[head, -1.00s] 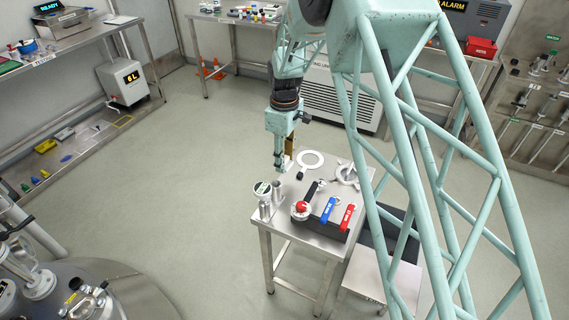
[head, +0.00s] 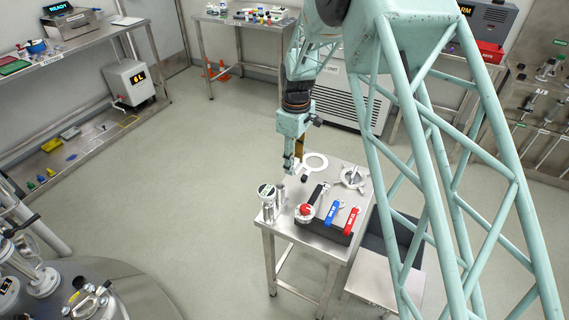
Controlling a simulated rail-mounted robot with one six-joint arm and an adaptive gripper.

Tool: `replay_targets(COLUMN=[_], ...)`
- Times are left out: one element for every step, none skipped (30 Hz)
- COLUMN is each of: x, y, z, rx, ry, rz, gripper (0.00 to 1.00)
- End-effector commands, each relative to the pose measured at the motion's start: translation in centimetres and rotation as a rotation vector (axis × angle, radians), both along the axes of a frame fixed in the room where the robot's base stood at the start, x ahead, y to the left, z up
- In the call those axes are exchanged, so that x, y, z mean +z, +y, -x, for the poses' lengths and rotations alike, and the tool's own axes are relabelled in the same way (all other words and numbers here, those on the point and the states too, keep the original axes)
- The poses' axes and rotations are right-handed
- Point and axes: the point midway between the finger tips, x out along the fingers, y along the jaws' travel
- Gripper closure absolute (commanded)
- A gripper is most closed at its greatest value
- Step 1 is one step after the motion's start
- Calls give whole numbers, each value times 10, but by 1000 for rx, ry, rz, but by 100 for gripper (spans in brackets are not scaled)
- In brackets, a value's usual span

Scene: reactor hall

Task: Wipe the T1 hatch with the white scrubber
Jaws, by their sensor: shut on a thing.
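My gripper (head: 289,167) hangs fingers down above the left rear part of the small steel table (head: 284,222). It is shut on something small. A small whitish piece (head: 297,166) shows beside the fingertips and may be the white scrubber; the fingers hide most of it. A rounded steel vessel (head: 130,285) with fittings and a clamped lid (head: 92,300) stands at the lower left, far from my gripper. No T1 label is readable there, so I cannot tell which part is the T1 hatch.
The small table carries a white ring (head: 315,163), a clamp (head: 353,178), a canister (head: 267,203) and a black block with red and blue handles (head: 333,211). The left bench's lower shelf holds a yellow block (head: 52,145) and other small items. The floor between is clear.

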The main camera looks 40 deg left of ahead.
Motion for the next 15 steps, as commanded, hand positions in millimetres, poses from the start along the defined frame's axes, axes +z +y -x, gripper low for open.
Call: replay_targets(x=[1,2,3,3,4,4,5,6,7,8,9,10,11,11,12], y=[-9,-14,-20,-26,-33,-43,-50,-58,-68,-76,-85,-96,-105,-114,-125], z=[-6,-10,-15,-19,-23,-29,-34,-39,-45,-50,-55,-61,-65,-70,-75], rx=[-19,-32,-51,-67,-84,-108,-128,-148,-175,-197,-218,-247,-269,-290,-319], ry=[0,0,0,0,0,1,1,1,0,0,0,0,0,0,1], rz=[0,0,0,0,0,1,1,1,0,0,0,0,0,0,1], gripper=[75,75,75,75,75,75,75,75,75,75,75,75,75,75,75])
